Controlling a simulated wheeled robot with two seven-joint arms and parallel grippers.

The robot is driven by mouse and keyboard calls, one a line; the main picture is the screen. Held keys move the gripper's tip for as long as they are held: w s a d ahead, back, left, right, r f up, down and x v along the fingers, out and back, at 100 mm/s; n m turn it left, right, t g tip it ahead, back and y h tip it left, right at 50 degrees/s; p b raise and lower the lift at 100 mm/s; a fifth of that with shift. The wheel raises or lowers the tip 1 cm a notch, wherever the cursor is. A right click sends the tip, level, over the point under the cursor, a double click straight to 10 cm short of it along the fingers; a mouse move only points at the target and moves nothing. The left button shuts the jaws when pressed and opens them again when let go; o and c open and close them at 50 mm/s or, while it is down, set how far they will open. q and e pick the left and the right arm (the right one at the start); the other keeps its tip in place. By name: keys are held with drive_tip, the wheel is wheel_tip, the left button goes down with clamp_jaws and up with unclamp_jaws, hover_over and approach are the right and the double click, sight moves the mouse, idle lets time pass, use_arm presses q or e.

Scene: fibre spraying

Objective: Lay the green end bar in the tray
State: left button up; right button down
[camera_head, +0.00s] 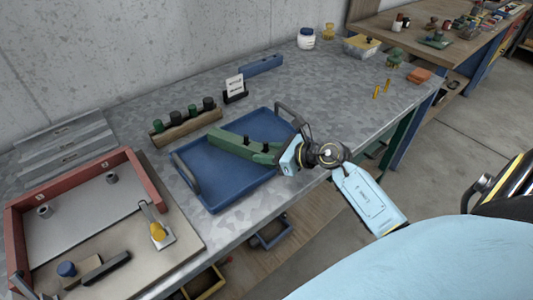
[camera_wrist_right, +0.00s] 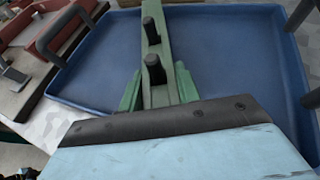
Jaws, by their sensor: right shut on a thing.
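The green end bar (camera_head: 229,145) is a long bar with two black knobs on its top. My right gripper (camera_head: 276,156) is shut on its near right end, and the bar reaches left across the blue tray (camera_head: 215,192). In the right wrist view the bar (camera_wrist_right: 157,20) runs away from my right gripper (camera_wrist_right: 158,93), with a finger on each side of it. The tray's floor (camera_wrist_right: 220,50) shows around it. I cannot tell whether the bar touches the tray floor or is held just above it. My left gripper is not in view.
A red-framed fixture (camera_head: 72,183) stands left of the tray. A wooden block with dark and green knobs (camera_head: 185,124) and a small card holder (camera_head: 235,90) stand behind it. Two brass pins (camera_head: 376,92) stand at right.

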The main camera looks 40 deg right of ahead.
drive_tip(key=shift+r, duration=0.1)
drive_tip(key=c, duration=1)
unclamp_jaws()
drive_tip(key=shift+f, duration=0.2)
drive_tip(key=shift+r, duration=0.25)
drive_tip(key=v, duration=1.2)
drive_tip(key=shift+f, duration=0.15)
drive_tip(key=shift+d, duration=0.1)
